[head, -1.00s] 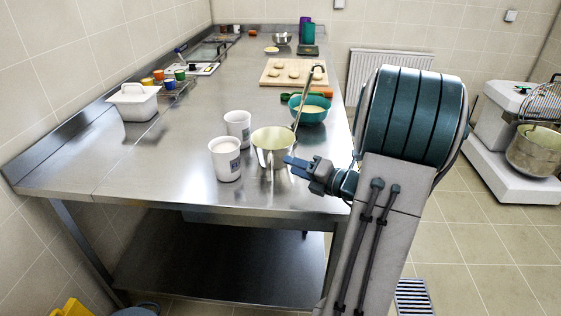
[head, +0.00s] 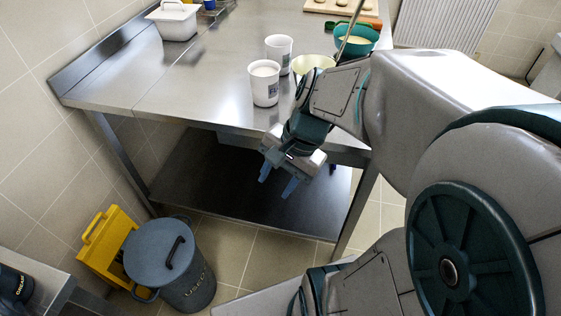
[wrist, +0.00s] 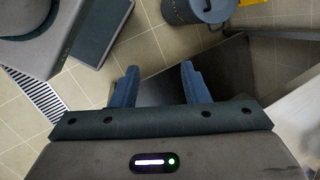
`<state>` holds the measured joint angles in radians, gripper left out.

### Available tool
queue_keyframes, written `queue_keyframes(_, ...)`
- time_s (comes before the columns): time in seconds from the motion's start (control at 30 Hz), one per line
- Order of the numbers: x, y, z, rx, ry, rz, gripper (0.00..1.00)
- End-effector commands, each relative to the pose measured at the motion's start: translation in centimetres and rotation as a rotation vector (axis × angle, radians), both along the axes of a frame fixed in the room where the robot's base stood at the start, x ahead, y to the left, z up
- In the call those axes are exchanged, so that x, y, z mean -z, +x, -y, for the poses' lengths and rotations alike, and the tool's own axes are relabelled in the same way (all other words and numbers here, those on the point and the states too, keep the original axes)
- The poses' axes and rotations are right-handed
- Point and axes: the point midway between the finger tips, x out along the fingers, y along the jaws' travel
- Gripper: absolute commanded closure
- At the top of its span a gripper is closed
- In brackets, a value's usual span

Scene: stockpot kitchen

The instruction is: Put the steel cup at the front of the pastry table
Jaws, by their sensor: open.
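A steel cup (head: 313,63) with a pale inside stands near the front edge of the pastry table (head: 205,101), in the head view. My arm hides much of its side. A long thin handle rises beside it. My gripper (head: 278,180) is open and empty, pointing down in front of the table, below the top's front edge and apart from the cup. In the wrist view its two blue fingers (wrist: 160,68) are spread with nothing between them; the cup does not show there.
Two white tubs (head: 265,84) (head: 279,50) stand left of the cup. A teal bowl (head: 358,40) is behind it. A lower shelf (head: 240,185) lies under the tabletop.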

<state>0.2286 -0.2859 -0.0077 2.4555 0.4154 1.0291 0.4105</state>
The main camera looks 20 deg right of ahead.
Motion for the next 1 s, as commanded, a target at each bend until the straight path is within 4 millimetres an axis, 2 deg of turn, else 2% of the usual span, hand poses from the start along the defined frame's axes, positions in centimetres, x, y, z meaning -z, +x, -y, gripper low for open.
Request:
queue_keyframes(0.03,-0.3,-0.6,-0.1,-0.171,-0.090,0.067,0.59)
queue_keyframes(0.1,-0.7,-1.0,0.2,-0.388,-0.208,0.146,0.59)
queue_keyframes(0.2,-1.3,-1.2,0.6,-0.623,-0.335,0.228,0.59)
queue_keyframes(0.3,-1.7,-1.2,0.9,-0.761,-0.409,0.273,0.59)
queue_keyframes(0.43,-1.9,-1.1,1.1,-0.824,-0.444,0.291,0.59)
queue_keyframes(0.7,-1.9,-1.1,1.1,-0.820,-0.443,0.289,0.59)
queue_keyframes(0.73,-1.9,-1.1,1.1,-0.821,-0.442,0.289,0.64)
queue_keyframes(1.0,-1.9,-1.1,1.1,-0.819,-0.442,0.288,0.64)
